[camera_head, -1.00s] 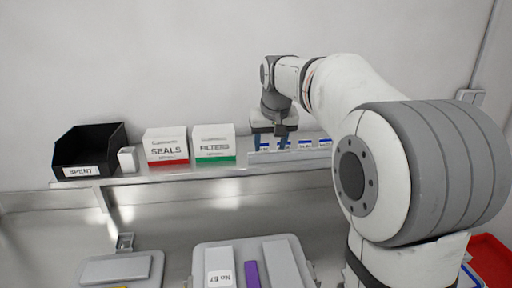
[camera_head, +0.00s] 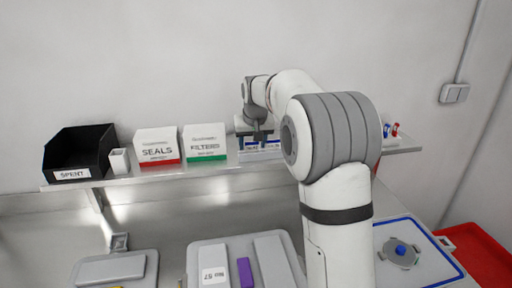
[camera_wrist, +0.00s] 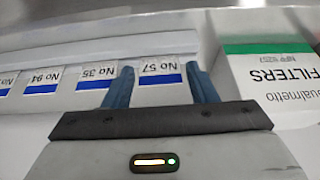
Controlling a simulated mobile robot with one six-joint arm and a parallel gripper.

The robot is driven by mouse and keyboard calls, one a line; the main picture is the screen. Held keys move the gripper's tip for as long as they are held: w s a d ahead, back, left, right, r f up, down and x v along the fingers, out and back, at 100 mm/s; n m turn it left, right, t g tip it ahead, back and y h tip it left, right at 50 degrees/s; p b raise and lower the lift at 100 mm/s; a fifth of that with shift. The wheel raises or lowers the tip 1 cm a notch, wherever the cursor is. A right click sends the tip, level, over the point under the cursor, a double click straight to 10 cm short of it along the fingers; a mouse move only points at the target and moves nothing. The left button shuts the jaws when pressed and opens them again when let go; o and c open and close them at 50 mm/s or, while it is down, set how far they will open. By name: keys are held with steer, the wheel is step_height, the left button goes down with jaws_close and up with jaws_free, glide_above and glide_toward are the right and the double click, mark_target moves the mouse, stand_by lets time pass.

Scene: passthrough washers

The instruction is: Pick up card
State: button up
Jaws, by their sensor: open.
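A row of white cards with blue lower bands stands in a pale holder (camera_wrist: 60,48) on the shelf. The card marked No 57 (camera_wrist: 158,74) is at the right end of the row in the wrist view. Cards No 35 (camera_wrist: 97,77) and No 94 (camera_wrist: 43,80) stand to its left, with another cut by the edge. My gripper (camera_wrist: 159,68) is open, its blue fingers on either side of card No 57. I cannot tell whether they touch it. In the head view my gripper (camera_head: 255,140) is over the shelf, partly covering the cards.
The FILTERS box (camera_head: 205,143) is close beside my gripper; the SEALS box (camera_head: 158,146), a small white cup (camera_head: 119,161) and the black SPENT bin (camera_head: 80,152) are farther left. Below is a grey case marked No 57 (camera_head: 213,274). A red tray (camera_head: 482,257) is at right.

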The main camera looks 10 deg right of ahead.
steer(key=shift+w+f, duration=0.15)
steer(key=shift+f, duration=0.05)
steer(key=shift+c, duration=0.5)
steer(key=c, duration=0.6)
steer(key=shift+r, duration=0.1)
